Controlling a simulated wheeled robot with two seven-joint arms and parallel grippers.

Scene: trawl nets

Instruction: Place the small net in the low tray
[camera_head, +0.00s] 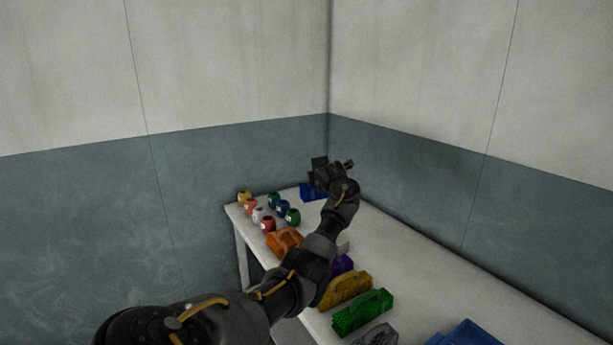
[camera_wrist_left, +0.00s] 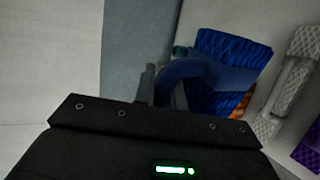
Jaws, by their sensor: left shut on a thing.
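My left gripper (camera_head: 328,172) is above the far end of the white table, at the end of my outstretched arm. It is shut on the handle of a blue net bundle (camera_head: 312,191). In the left wrist view, the bundle (camera_wrist_left: 230,75) shows a ribbed blue body and a smooth curved handle beside the finger. Whether it touches the table is hard to tell. A blue tray-like thing (camera_head: 468,335) at the near end of the table is cut off by the picture edge; I cannot tell if it is the low tray. My right gripper is out of view.
Several small coloured pots (camera_head: 269,223) stand at the table's far left. An orange thing (camera_head: 284,240) lies nearer. Purple (camera_head: 342,264), yellow (camera_head: 346,289), green (camera_head: 362,311) and grey (camera_head: 378,336) bundles line the left edge. The table's right side (camera_head: 430,265) is clear.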

